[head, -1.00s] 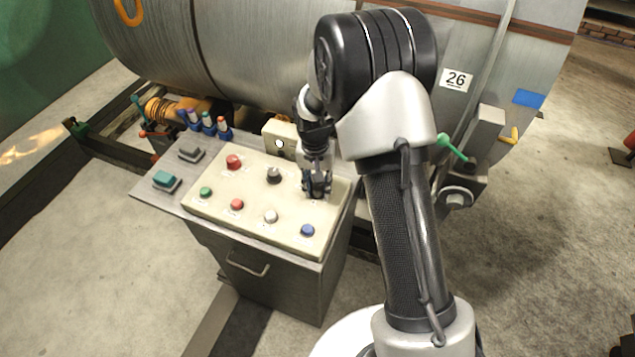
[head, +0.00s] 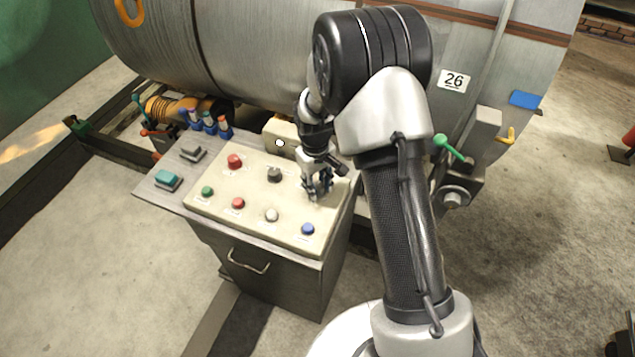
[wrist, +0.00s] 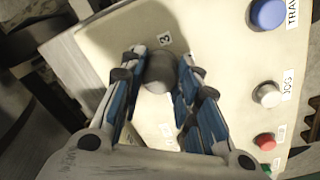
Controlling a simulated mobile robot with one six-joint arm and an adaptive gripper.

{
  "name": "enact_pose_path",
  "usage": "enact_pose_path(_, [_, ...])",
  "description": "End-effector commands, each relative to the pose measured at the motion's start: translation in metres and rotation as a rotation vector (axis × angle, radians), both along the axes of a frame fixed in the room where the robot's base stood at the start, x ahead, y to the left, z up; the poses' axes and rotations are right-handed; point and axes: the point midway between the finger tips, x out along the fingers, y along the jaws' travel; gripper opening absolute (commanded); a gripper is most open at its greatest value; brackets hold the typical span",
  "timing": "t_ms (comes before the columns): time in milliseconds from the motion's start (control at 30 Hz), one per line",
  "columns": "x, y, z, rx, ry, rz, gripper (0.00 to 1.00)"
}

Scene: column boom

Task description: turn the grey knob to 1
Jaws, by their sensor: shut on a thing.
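The grey knob (wrist: 160,73) is a rounded knob on the cream panel, between my fingers in the wrist view. My gripper (wrist: 159,68) is shut on it, one blue-padded finger on each side. A label with a 3 (wrist: 165,40) is beside the knob, at its upper side in that view. Another pale label (wrist: 167,131) lies below the knob, too blurred to read. In the head view my gripper (head: 318,192) is down on the right part of the panel (head: 255,205) and hides the grey knob.
A dark knob (head: 274,175) stands left of my gripper. Red, green, white and blue (head: 307,229) buttons are also on the panel. A cream box (head: 279,138) stands behind it. The large metal drum (head: 260,60) is close behind my arm.

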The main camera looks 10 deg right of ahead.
Motion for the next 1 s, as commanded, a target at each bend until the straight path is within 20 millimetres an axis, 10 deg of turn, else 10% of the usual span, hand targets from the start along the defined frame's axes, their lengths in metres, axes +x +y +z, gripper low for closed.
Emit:
enact_pose_path(567, [-0.0002, -0.0001, -0.0001, 0.000, 0.000, 0.033, 0.06])
enact_pose_path(600, [-0.0002, -0.0001, -0.0001, 0.000, 0.000, 0.033, 0.32])
enact_pose_path(1000, [-0.0001, 0.0000, -0.0001, 0.000, 0.000, 0.032, 0.51])
